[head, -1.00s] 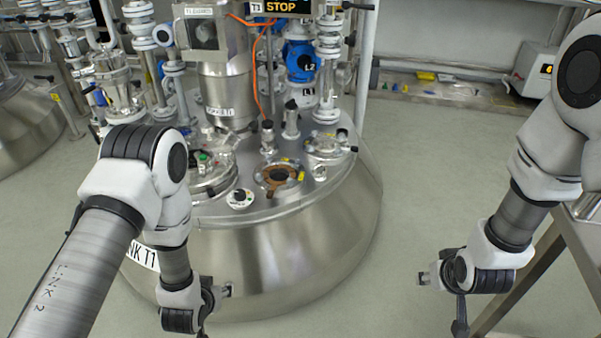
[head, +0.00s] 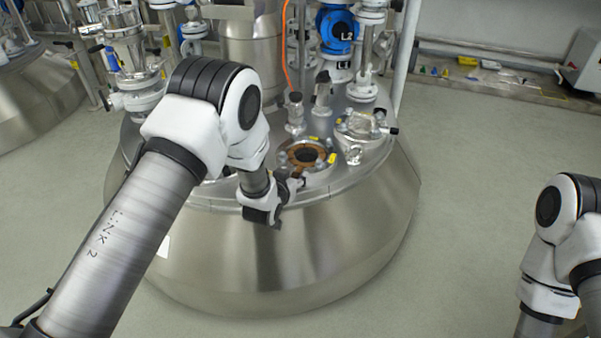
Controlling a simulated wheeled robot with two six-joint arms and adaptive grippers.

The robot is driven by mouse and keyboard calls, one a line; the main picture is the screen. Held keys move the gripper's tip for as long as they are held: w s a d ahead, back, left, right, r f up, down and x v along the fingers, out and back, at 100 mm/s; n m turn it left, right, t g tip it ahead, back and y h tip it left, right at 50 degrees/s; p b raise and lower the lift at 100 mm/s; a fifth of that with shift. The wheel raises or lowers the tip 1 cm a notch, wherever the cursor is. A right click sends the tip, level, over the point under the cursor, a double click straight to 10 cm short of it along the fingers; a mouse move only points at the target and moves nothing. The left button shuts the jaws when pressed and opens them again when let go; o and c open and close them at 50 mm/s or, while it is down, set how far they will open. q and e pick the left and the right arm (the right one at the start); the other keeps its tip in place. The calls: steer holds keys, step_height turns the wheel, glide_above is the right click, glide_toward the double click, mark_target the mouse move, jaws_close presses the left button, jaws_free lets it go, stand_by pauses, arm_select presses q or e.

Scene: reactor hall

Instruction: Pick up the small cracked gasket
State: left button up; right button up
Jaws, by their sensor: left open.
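A small brown ring, which looks like the gasket (head: 288,160), lies around a dark opening on a flanged port on top of the steel vessel (head: 300,250). Any crack in it is too small to make out. My left gripper (head: 297,182) is at the near edge of the vessel top, just in front of the port and a little below the ring in the picture. It is open and apart from the ring, with its fingers small and partly hidden by its wrist. My right arm shows at the lower right, with its gripper out of view.
Metal fittings (head: 295,112) stand just behind the port, and a clamped cover (head: 360,126) sits to its right. A blue valve (head: 338,28) and pipes rise at the back. The floor (head: 470,180) right of the vessel is clear.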

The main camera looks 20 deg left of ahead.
arm_select(q)
steer(key=shift+x, duration=1.2)
steer(key=shift+s, duration=0.1)
jaws_close()
